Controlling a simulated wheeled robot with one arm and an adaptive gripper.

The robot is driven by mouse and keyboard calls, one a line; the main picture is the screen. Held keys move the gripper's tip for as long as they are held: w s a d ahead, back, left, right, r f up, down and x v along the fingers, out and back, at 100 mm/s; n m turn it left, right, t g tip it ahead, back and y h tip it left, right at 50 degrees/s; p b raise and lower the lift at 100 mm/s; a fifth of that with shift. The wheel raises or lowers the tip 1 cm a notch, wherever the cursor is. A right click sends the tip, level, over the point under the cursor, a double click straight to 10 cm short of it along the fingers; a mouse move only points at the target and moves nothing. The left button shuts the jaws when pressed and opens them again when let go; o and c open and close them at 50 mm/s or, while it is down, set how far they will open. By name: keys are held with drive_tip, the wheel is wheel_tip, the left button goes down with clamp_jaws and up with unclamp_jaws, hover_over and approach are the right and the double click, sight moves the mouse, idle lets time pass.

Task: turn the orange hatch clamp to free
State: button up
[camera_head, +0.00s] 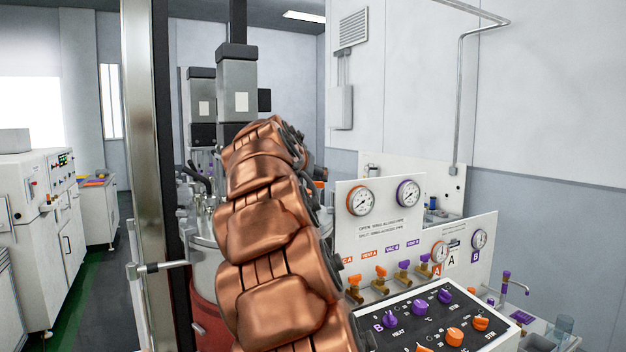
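I cannot make out the orange hatch clamp in the head view. A large vessel with a silver lid (205,242) and a red body (205,312) stands behind my copper-coloured arm. My arm rises through the middle of the picture and covers much of the lid. My gripper does not show; the far end of the arm points away toward the vessel and the grey mixer column behind it. Whether the gripper touches anything is hidden.
A gauge panel (385,235) with orange and purple valve handles stands right of my arm. Below it is a dark control box (425,318) with orange and purple knobs. A metal post (147,150) stands close on the left. White cabinets (45,225) line the far left, beside open floor.

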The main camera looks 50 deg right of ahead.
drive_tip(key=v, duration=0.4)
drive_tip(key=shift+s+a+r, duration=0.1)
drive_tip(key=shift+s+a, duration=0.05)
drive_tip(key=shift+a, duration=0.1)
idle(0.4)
